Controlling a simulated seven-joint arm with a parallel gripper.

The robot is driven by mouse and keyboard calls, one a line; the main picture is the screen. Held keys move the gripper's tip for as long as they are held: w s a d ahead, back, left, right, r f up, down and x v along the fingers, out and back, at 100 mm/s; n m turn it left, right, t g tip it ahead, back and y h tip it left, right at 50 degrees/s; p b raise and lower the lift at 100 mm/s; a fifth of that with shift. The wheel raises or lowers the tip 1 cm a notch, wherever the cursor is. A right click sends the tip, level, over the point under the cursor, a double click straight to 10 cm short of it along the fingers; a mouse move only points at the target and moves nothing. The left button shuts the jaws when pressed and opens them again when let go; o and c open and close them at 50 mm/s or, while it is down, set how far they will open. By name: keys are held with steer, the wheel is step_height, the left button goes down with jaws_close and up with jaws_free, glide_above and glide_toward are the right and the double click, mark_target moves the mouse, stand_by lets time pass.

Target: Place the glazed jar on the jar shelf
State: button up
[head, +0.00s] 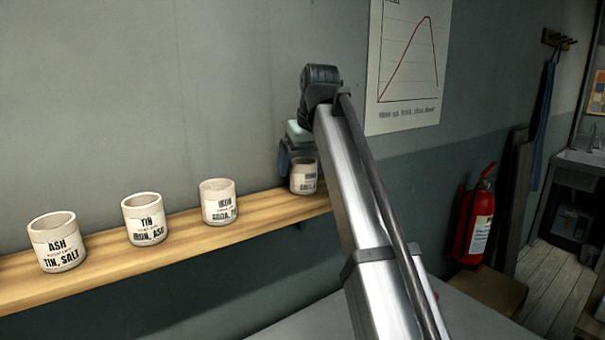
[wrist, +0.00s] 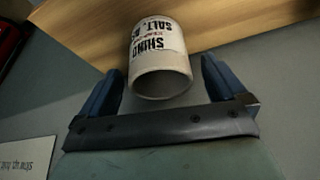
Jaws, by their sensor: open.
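A white jar with black lettering (head: 304,178) stands at the right end of the wooden jar shelf (head: 190,249), below my gripper. In the wrist view the jar (wrist: 160,72) shows its open rim towards me and a partly readable label beginning "SHINO SALT". My gripper (wrist: 162,66) is open, with one blue finger on each side of the jar and a visible gap on both sides. In the head view my gripper (head: 296,160) is partly hidden, with one dark finger showing left of the jar. The shelf (wrist: 230,20) also shows in the wrist view.
Three similar labelled jars stand spaced along the shelf to the left: one marked ASH (head: 57,242), one marked TIN (head: 144,219) and another (head: 219,202). The wall is close behind. A red fire extinguisher (head: 474,218) stands at the right.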

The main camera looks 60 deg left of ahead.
steer(key=v, duration=0.8)
steer(key=shift+r, duration=0.15)
